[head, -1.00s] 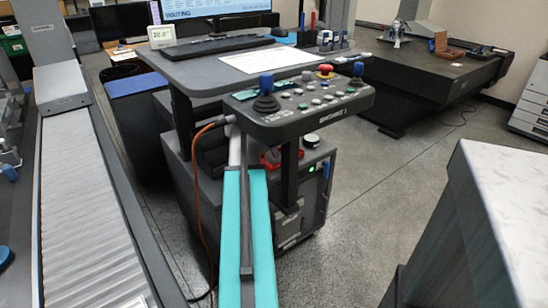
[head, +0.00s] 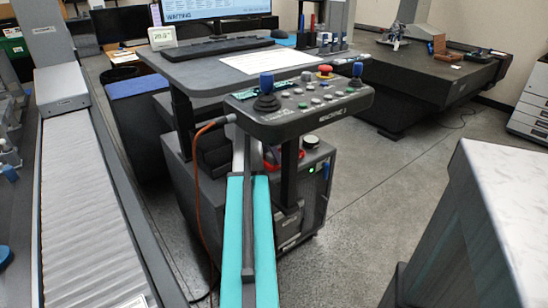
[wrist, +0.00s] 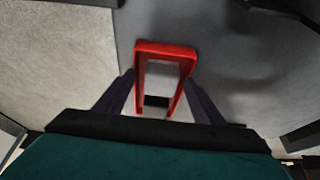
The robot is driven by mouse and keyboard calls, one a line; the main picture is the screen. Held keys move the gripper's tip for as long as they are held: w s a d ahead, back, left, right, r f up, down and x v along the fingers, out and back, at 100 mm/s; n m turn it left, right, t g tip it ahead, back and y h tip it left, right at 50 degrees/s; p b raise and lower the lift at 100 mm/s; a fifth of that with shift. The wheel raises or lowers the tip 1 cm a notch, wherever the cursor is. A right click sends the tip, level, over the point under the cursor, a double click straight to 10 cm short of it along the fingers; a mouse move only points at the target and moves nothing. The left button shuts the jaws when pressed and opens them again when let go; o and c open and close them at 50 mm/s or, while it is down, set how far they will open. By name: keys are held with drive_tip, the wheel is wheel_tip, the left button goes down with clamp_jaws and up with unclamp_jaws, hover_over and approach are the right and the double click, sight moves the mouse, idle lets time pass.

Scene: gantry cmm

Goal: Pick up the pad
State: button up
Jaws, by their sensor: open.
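A red-rimmed, frame-shaped object, which seems to be the pad (wrist: 181,52), lies on a dark grey surface in the wrist view. Its middle looks grey, with a black patch near its lower end. My gripper (wrist: 160,80) is open, with one dark finger on each side of it. I cannot tell whether the fingers touch it. In the head view a bit of red (head: 268,160) shows on the dark cabinet below the control panel, at the far end of my arm. My gripper is largely hidden there.
The control panel (head: 300,108) with joysticks and its post overhang the cabinet (head: 315,190). An orange cable (head: 199,180) hangs at the left. A ribbed grey rail (head: 85,200) runs along the left; a pale-topped block (head: 515,200) stands at right. Floor between is clear.

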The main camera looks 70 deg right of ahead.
drive_tip(key=shift+s+f, duration=0.25)
drive_tip(key=shift+f, duration=0.65)
drive_tip(key=shift+w, duration=0.1)
drive_tip(key=c, duration=1.2)
drive_tip(key=shift+o, duration=0.2)
drive_tip(key=shift+w+r, duration=0.1)
drive_tip(key=shift+w, duration=0.05)
drive_tip(key=shift+w+d+r, duration=0.15)
drive_tip(key=shift+r, duration=0.75)
drive_tip(key=shift+s+a+r+p, duration=0.3)
drive_tip(key=shift+a+r+p, duration=0.05)
drive_tip(key=shift+a+r, duration=0.4)
drive_tip(key=s+a, duration=0.1)
drive_tip(key=a, duration=0.3)
drive_tip(key=s+a+r, duration=0.1)
drive_tip(key=a, duration=0.4)
drive_tip(key=s+a+p, duration=0.1)
drive_tip(key=a, duration=0.4)
drive_tip(key=shift+a+r, duration=0.1)
drive_tip(key=shift+r, duration=0.2)
